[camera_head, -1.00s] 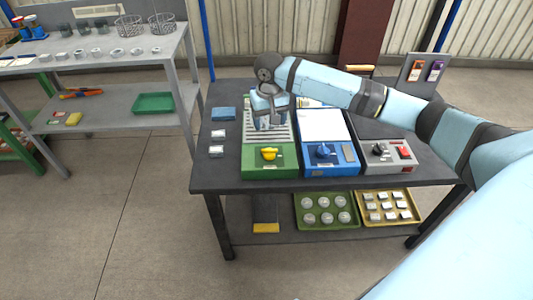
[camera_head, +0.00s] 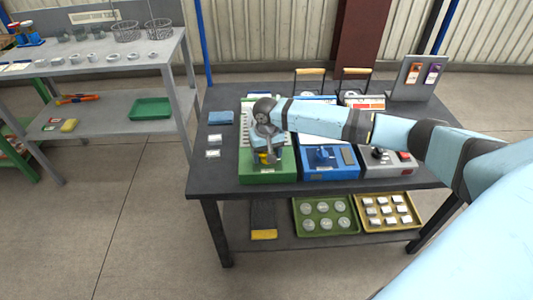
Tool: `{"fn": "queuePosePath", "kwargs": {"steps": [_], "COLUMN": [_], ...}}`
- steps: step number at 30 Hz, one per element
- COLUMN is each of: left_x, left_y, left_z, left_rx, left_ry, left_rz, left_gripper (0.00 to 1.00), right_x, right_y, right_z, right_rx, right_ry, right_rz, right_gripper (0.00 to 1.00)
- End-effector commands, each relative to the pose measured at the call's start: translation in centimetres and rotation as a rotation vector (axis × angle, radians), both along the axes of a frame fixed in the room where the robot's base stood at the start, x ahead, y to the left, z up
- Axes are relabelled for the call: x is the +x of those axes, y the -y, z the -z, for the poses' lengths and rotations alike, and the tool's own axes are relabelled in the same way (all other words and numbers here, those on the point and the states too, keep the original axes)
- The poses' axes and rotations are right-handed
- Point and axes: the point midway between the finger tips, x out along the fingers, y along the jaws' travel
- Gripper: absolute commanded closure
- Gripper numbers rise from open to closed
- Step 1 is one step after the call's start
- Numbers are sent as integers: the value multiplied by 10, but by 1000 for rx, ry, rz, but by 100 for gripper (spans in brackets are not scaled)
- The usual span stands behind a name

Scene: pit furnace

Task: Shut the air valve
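Three control boxes sit side by side on the dark table. The green box (camera_head: 268,175) on the left has a yellow valve handle (camera_head: 265,157), now mostly hidden behind my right gripper. The blue box (camera_head: 331,172) in the middle has a blue handle (camera_head: 323,154). The grey box (camera_head: 390,168) on the right has a dark knob and a red part. My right gripper (camera_head: 266,156), whose arm comes in from the right, points down over the yellow handle. I cannot tell whether its fingers touch or grip the handle. My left gripper does not show.
A blue block (camera_head: 221,117) and two small white-topped blocks (camera_head: 213,153) lie on the table's left. A stand with orange and purple tags (camera_head: 416,76) is at the back right. Below are a green tray (camera_head: 349,232) and a yellow tray (camera_head: 411,222). A grey shelf (camera_head: 112,90) stands left.

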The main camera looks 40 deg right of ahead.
Motion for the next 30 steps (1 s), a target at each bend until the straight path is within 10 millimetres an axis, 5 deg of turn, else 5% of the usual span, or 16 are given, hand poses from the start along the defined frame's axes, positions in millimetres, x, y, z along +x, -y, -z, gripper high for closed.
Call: {"fn": "queuePosePath", "kwargs": {"steps": [1, 6, 17, 30], "left_x": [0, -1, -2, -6], "left_y": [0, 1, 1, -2], "left_z": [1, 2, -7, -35], "left_rx": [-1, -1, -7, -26], "left_ry": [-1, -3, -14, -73], "left_rz": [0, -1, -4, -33], "left_gripper": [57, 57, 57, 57], "right_x": [0, 0, -1, -1], "right_y": [0, 0, 0, -2], "right_z": [0, 0, -3, -7], "right_rx": [0, 0, -1, 1], "right_ry": [0, 0, -1, -4], "right_rz": [0, 0, -48, -381], "right_gripper": [33, 68, 68, 68]}}
